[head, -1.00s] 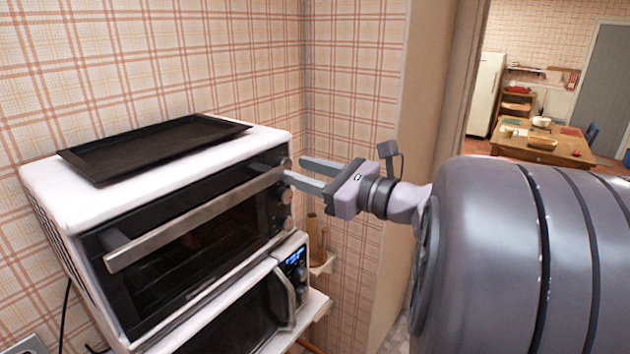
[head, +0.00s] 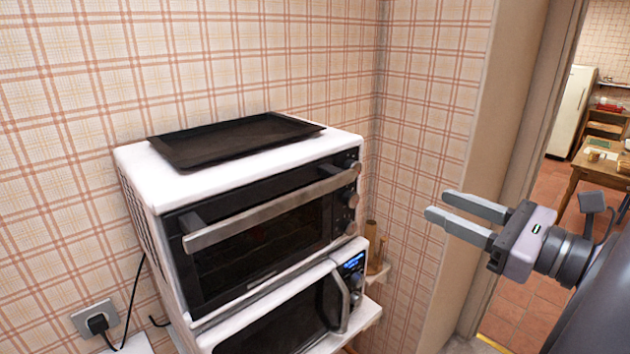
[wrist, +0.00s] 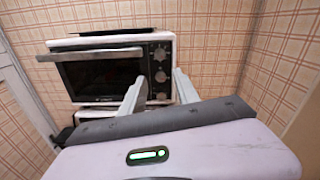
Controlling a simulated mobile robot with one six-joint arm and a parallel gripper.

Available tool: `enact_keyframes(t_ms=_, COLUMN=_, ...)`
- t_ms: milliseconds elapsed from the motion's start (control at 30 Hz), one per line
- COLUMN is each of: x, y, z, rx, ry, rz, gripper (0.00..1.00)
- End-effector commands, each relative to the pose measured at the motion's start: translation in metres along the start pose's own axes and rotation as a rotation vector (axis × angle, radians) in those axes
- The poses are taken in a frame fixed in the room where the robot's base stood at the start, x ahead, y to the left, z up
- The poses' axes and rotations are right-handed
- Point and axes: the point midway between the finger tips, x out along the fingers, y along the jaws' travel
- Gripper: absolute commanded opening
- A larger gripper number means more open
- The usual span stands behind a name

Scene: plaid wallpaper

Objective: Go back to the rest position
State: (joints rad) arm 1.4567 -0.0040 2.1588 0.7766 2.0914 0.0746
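My gripper (head: 437,205) is at the right in the head view, its two fingers parallel with an empty gap between them. They point left toward the white toaster oven (head: 330,158) and stay clear of it. In the wrist view the gripper (wrist: 159,76) also shows with its fingers apart and nothing between them. The oven (wrist: 163,51) stands beyond the fingers, its door looking shut behind a long metal handle (head: 265,208).
A black baking tray (head: 235,138) lies on top of the oven. A microwave (head: 285,315) stands below it. A small shelf with bottles (head: 375,250) is in the corner. A doorway at the right opens to a room with a wooden table (head: 600,165) and a fridge (head: 570,103).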

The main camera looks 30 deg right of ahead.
Motion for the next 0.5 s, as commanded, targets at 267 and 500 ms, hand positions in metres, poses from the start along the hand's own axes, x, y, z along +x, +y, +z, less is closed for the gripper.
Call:
enact_keyframes(t_ms=267, x=0.054, y=0.093, z=-0.070, rx=-0.233, ry=0.243, rz=0.326, gripper=0.38)
enact_keyframes(t_ms=500, x=0.052, y=0.284, z=-0.215, rx=-1.311, ry=0.486, rz=1.100, gripper=0.38)
